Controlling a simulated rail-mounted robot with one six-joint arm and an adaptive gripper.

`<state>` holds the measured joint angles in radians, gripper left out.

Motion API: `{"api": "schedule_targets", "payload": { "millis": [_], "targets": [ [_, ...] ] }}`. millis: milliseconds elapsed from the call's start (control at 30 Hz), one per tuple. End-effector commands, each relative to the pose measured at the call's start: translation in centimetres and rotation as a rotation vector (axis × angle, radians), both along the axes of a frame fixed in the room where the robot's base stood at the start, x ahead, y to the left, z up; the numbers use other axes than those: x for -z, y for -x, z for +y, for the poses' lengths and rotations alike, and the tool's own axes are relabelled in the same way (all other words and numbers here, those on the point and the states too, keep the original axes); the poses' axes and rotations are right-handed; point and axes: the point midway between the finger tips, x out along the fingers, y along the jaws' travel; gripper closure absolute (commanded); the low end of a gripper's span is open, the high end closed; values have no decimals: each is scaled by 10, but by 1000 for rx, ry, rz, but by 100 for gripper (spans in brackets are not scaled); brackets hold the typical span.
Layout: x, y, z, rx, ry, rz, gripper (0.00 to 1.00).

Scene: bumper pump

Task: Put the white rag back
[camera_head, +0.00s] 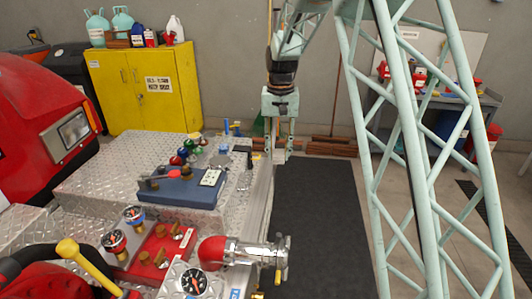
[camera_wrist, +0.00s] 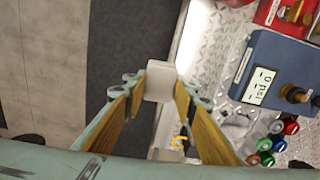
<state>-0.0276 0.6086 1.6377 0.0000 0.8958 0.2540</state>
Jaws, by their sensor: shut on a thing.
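My gripper (camera_wrist: 161,88) is shut on a small pale block-like thing, which looks like the folded white rag (camera_wrist: 160,80). The rag sits between the two fingertips in the wrist view. In the head view, my gripper (camera_head: 278,156) hangs pointing down by the right edge of the diamond-plate deck (camera_head: 105,177). The rag is hard to make out there. I cannot tell the exact height of the rag above the surface below it.
A blue gauge box (camera_head: 184,188) and several coloured caps (camera_head: 187,150) stand on the deck left of my gripper. A chrome valve fitting (camera_head: 250,252) juts out nearer the camera. A dark mat (camera_head: 322,230) lies clear on the floor to the right. A yellow cabinet (camera_head: 145,90) stands behind.

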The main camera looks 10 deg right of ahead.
Motion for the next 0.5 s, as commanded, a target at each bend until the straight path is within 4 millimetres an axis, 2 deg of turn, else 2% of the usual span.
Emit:
{"api": "schedule_targets", "payload": {
  "millis": [200, 500],
  "targets": [
    [1, 26, -17, 56, 0, 0, 84],
    [0, 34, -23, 74, 0, -1, 84]
  ]
}}
